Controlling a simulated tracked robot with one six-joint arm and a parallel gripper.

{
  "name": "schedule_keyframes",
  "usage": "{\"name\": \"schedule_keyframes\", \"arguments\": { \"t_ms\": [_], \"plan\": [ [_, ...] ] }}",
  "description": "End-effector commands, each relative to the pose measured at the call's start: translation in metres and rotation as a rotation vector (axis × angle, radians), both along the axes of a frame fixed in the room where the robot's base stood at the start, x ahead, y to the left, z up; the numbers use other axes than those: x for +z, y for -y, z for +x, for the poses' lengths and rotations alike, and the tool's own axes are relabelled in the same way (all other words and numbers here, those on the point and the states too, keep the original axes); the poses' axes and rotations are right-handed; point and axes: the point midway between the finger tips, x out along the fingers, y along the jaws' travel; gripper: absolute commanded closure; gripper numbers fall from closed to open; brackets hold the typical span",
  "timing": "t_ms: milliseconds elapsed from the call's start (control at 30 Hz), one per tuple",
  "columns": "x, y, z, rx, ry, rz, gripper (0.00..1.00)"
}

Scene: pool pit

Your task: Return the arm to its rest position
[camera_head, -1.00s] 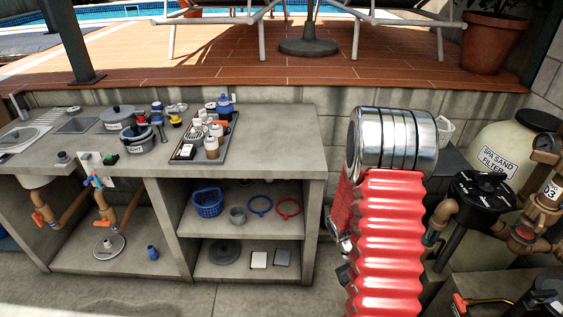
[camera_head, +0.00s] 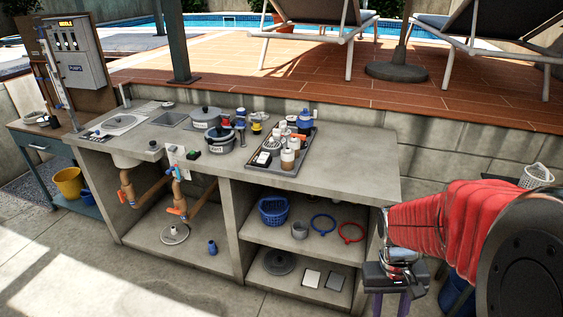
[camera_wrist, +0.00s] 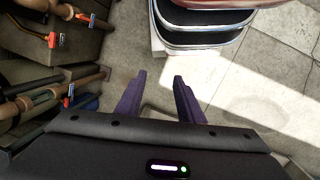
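My gripper (camera_wrist: 159,78) shows in the wrist view with its two purple fingers spread apart and nothing between them. It is open and hangs over the paved floor. In the head view my gripper (camera_head: 391,302) is at the lower right, pointing down beside the right end of the concrete counter. My arm, in its red ribbed sleeve, is bent at the right edge of the head view and hides part of what is behind it.
The counter (camera_head: 345,165) carries a tray (camera_head: 264,165) of bottles and several pots. Its shelves hold a blue basket (camera_head: 273,211) and rings. Pipes (camera_wrist: 50,98) run left in the wrist view; a dark-topped object (camera_wrist: 203,37) stands ahead. Floor (camera_head: 100,270) is clear at lower left.

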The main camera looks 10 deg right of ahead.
Motion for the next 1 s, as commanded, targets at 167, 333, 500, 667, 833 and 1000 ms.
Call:
{"name": "schedule_keyframes", "arguments": {
  "t_ms": [167,333,500,667,833,1000],
  "plan": [
    [0.026,-0.023,0.004,0.009,0.104,0.009,0.66],
    [0.049,-0.043,0.005,0.021,0.199,0.021,0.66],
    [0.071,-0.062,0.004,0.039,0.289,0.032,0.66],
    [0.093,-0.078,0.000,0.065,0.371,0.041,0.66],
    [0.116,-0.093,-0.005,0.104,0.459,0.042,0.66],
    [0.142,-0.106,-0.009,0.153,0.556,0.038,0.66]
  ]
}}
